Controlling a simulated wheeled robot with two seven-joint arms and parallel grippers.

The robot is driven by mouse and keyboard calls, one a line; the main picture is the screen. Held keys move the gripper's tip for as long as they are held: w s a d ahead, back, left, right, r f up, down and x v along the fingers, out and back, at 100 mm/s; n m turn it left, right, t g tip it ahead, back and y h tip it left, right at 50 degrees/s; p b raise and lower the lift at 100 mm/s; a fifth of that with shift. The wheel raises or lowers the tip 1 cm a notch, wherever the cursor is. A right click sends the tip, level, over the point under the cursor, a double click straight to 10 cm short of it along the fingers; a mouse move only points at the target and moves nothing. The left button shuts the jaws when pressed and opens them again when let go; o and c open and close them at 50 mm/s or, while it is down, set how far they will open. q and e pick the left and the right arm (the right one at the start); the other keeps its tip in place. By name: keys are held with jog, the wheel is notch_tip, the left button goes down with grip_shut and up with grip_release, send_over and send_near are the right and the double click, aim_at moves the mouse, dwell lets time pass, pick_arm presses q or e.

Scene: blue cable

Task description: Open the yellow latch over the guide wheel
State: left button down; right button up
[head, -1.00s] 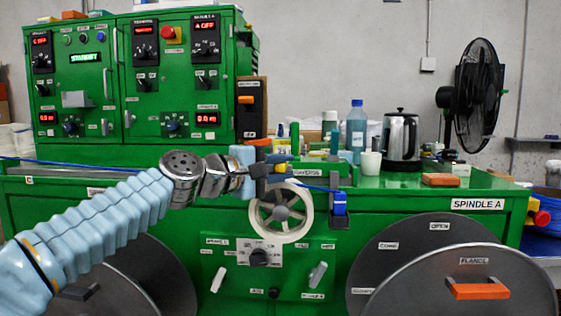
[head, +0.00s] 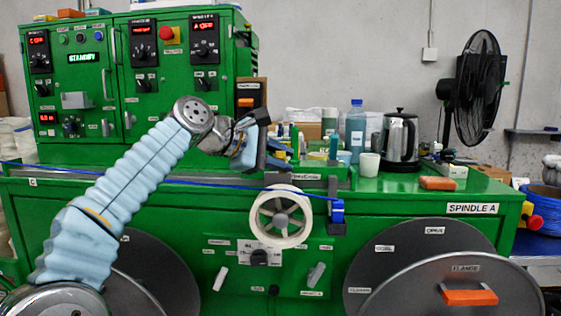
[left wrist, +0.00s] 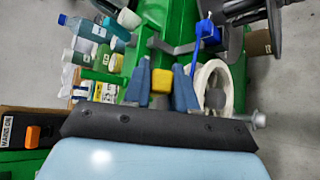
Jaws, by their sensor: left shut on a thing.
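My left gripper (head: 282,154) is above the guide wheel (head: 282,217), a cream spoked wheel on the green machine's front. In the left wrist view the yellow latch (left wrist: 160,82) sits between the two blue fingers of my left gripper (left wrist: 161,88), which are shut on it. In the head view the latch is mostly hidden by the gripper. The guide wheel also shows in the left wrist view (left wrist: 213,84), right of the fingers. The blue cable (head: 190,183) runs across over the wheel's top to a blue clamp (head: 338,211). My right gripper is not in view.
A blue bottle (head: 356,132), a white cup (head: 369,163) and a steel kettle (head: 400,138) stand on the machine top behind the wheel. Grey flange discs (head: 455,285) are at lower right. The control cabinet (head: 120,80) rises at the back left.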

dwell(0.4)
pick_arm(q)
jog(key=c, duration=1.3)
grip_release()
jog(key=v, duration=1.3)
jog(key=shift+s+a+r, duration=0.15)
jog(key=shift+a+r, duration=0.05)
jog(key=shift+a, duration=0.1)
jog(key=shift+c, duration=0.2)
